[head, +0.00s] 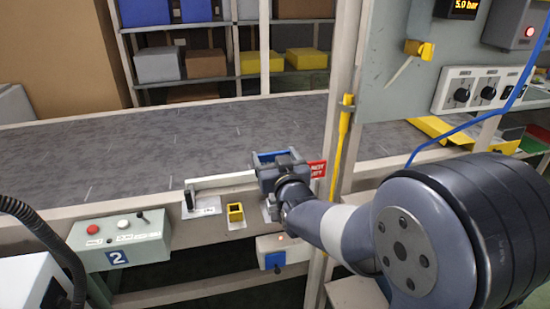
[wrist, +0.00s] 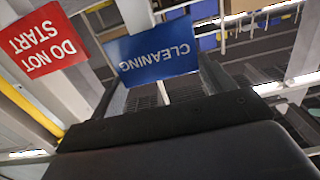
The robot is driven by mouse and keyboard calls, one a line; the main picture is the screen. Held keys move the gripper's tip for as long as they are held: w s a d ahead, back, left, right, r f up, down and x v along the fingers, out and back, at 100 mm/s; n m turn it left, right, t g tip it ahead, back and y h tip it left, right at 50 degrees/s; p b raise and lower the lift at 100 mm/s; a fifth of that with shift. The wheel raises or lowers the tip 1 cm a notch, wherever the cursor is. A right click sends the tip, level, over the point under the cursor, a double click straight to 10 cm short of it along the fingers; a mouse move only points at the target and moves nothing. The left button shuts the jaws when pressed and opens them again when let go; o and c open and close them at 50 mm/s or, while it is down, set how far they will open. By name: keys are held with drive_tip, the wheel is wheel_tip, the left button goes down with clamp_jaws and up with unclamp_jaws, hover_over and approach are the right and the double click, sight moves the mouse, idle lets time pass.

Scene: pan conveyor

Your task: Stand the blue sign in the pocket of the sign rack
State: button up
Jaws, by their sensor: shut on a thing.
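The blue sign, lettered CLEANING (wrist: 158,50), shows upside down in the wrist view, with a pale stem running down into my jaws. My gripper (head: 275,165) is shut on it and hangs over the near edge of the conveyor in the head view; some blue shows there between the fingers. A red DO NOT START sign (wrist: 42,42) is close beside it in the wrist view; it also shows right of my gripper in the head view (head: 317,170).
A control box marked 2 (head: 120,245) is at lower left. A yellow-topped post (head: 343,130) and a panel with knobs (head: 484,90) stand to the right. The grey conveyor belt (head: 150,145) is clear.

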drive_tip(key=shift+f+b, duration=2.3)
drive_tip(key=shift+b, duration=0.25)
drive_tip(key=o, duration=1.3)
drive_tip(key=shift+s, duration=0.15)
drive_tip(key=s, duration=0.3)
drive_tip(key=s+d, duration=0.1)
drive_tip(key=s, duration=0.3)
drive_tip(key=s+d, duration=0.1)
drive_tip(key=s, duration=0.2)
drive_tip(key=shift+s+d, duration=0.1)
drive_tip(key=shift+s, duration=0.1)
drive_tip(key=shift+w, duration=0.15)
drive_tip(key=w, duration=0.3)
drive_tip(key=w+a, duration=0.1)
drive_tip(key=w, duration=0.3)
drive_tip(key=w+a, duration=0.1)
drive_tip(key=w, duration=0.2)
drive_tip(key=shift+w+a+r+p, duration=0.1)
drive_tip(key=shift+w+r+p, duration=0.1)
drive_tip(key=shift+r+p, duration=0.2)
